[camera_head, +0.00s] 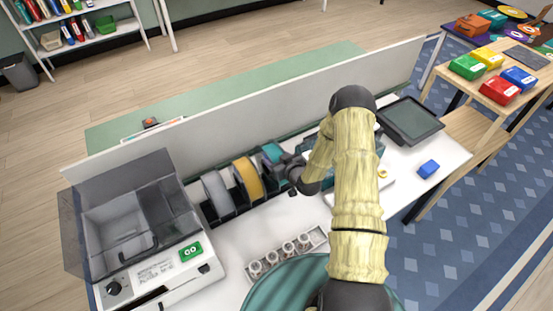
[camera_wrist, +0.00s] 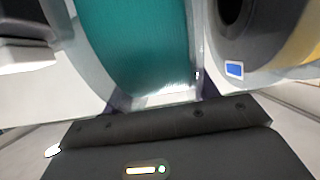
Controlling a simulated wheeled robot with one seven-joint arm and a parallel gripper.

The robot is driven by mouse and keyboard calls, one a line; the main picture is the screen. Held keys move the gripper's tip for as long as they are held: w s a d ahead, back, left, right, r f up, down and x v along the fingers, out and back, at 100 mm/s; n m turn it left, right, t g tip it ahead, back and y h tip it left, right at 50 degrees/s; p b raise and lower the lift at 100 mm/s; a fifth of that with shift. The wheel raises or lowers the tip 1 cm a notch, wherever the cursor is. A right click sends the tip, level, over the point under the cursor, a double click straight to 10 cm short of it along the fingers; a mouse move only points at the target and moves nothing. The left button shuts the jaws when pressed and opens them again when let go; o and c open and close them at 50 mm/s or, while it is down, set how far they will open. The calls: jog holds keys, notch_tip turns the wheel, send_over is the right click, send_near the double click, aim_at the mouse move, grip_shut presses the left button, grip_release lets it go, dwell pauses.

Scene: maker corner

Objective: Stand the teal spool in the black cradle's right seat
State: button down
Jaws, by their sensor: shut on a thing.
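The teal spool (camera_head: 272,153) is at the right end of the row of spools in the head view, and it fills the upper middle of the wrist view (camera_wrist: 140,45). My gripper (camera_head: 287,166) is shut on it from the right side. The spool looks upright and in line with the others, at the right end of the black cradle (camera_head: 207,212). My gripper hides its lower part, so I cannot tell whether it rests in the right seat. The grey spool (camera_head: 216,191) and the yellow spool (camera_head: 248,177) stand in the cradle to its left.
The yellow spool's flange (camera_wrist: 240,35) is close beside the teal spool in the wrist view. A pale panel (camera_head: 290,102) runs behind the cradle. A machine with a clear lid (camera_head: 128,215) stands left. A tray of small jars (camera_head: 287,252) is in front. A blue block (camera_head: 428,168) lies right.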

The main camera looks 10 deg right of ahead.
jog(key=shift+w+r, duration=0.1)
jog(key=shift+r, duration=0.05)
jog(key=shift+c, duration=1.8)
grip_release()
jog(key=shift+f, duration=0.2)
jog(key=b+v, duration=0.4)
jog(key=v, duration=1.3)
jog(key=shift+s+r, duration=0.2)
jog(key=shift+s, duration=0.1)
jog(key=s+a+r+m+g+h, duration=0.1)
jog(key=s+a+r+g+h, duration=0.1)
jog(key=s+r+g, duration=0.3)
jog(key=s+a+r+m+g+h, duration=0.2)
jog(key=s+a+r+g, duration=0.1)
jog(key=s+r+g, duration=0.2)
notch_tip(320, 180, up, 5)
jog(key=shift+s+a+f+m, duration=0.2)
jog(key=shift+s+a+m, duration=0.15)
jog(key=shift+s, duration=0.75)
